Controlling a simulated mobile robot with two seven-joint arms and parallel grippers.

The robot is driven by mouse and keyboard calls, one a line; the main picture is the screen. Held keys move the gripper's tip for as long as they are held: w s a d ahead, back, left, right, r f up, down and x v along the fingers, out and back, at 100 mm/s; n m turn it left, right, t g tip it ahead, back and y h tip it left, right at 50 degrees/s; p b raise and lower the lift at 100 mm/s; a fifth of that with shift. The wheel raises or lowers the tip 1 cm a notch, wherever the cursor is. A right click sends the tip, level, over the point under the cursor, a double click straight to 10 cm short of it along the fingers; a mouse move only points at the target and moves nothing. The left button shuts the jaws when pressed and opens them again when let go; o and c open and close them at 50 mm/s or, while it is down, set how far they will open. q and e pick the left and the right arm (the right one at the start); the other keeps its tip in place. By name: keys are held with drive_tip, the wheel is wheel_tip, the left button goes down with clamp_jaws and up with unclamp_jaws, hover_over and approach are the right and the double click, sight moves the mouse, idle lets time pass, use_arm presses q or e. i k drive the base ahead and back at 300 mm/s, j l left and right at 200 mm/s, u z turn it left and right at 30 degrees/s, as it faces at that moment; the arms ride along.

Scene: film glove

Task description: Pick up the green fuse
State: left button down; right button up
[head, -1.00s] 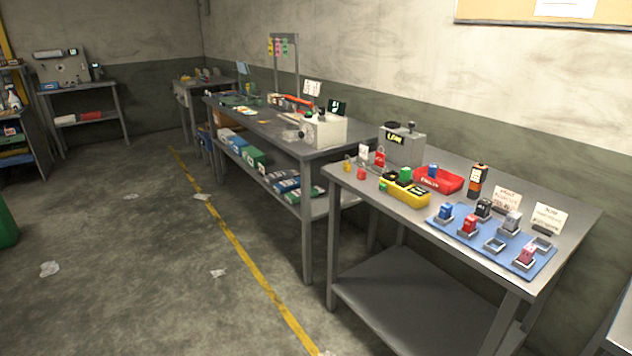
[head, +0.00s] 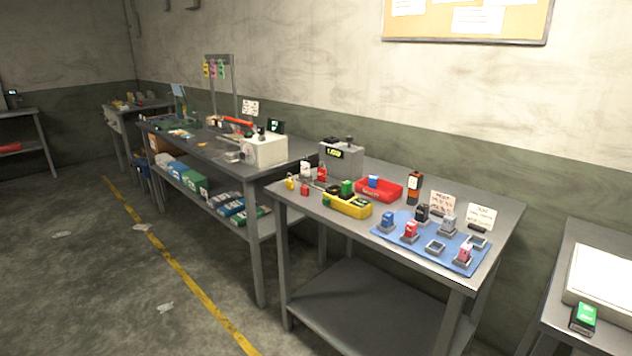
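A green block (head: 347,187), which looks like the green fuse, stands at the yellow tray (head: 345,208) on the near metal table (head: 300,205). Its lower part is hidden, so I cannot tell whether it sits in the tray or behind it. A smaller green piece (head: 326,201) lies at the tray's left end. A blue mat (head: 399,247) on the same table bears small metal sockets; several hold coloured blocks, such as a blue one (head: 388,222) and a red one (head: 410,232). One socket (head: 435,247) at the front looks empty. Neither of my grippers is in view.
A red tray (head: 386,192) with a blue block, a grey box (head: 341,160) with a display and an orange-black device (head: 414,188) stand behind. A right-hand table (head: 560,290) holds a green-and-black item (head: 583,318). Open floor (head: 90,290) lies at left.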

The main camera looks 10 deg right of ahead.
sight(346, 186)
drive_tip(key=i+l+z, duration=0.35)
drive_tip(key=i+l, duration=0.5)
